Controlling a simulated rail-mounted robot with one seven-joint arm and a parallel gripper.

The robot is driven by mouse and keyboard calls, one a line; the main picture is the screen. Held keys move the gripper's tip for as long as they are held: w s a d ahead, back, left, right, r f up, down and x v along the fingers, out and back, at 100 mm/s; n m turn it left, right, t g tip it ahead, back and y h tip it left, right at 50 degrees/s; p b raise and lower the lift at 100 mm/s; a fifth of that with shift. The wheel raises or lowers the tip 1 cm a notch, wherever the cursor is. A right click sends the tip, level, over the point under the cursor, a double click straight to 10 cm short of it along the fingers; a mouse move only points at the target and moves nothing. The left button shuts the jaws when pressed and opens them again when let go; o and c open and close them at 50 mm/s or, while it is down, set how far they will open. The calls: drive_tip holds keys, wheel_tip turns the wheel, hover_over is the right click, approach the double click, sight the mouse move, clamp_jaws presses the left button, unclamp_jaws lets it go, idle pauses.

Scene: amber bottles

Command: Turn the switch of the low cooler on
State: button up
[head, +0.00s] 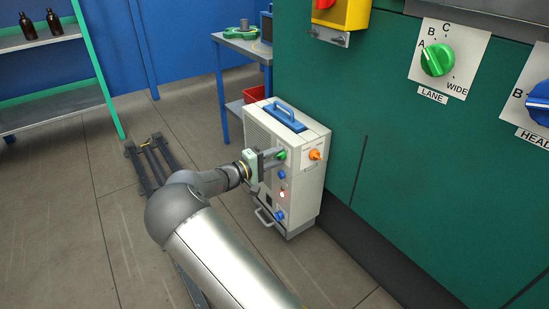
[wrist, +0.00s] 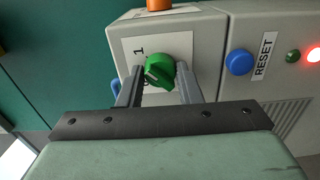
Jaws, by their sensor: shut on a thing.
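The low cooler (head: 262,135) is a pale grey box with a blue top handle, standing on the floor against the green cabinet. Its green switch (wrist: 157,70) is a round knob on a white plate marked 1; another mark is partly hidden by a finger. The knob's pale line points to the lower left in the wrist view. My gripper (wrist: 160,85) is shut on the green switch, one finger on each side. In the head view, my gripper (head: 272,157) reaches the cooler's front from the left, and the switch (head: 281,155) shows just past the fingertips.
An orange knob (head: 315,155) sits close beside the switch. A blue RESET button (wrist: 239,62) and a lit red lamp (wrist: 313,55) are on the same face. Larger dials (head: 437,60) are on the green cabinet. A rack with bottles (head: 54,22) stands far left.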

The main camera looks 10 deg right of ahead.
drive_tip(key=o, duration=1)
drive_tip(key=shift+c, duration=0.2)
drive_tip(key=p+v, duration=0.5)
drive_tip(key=v, duration=1.2)
drive_tip(key=shift+a, duration=0.25)
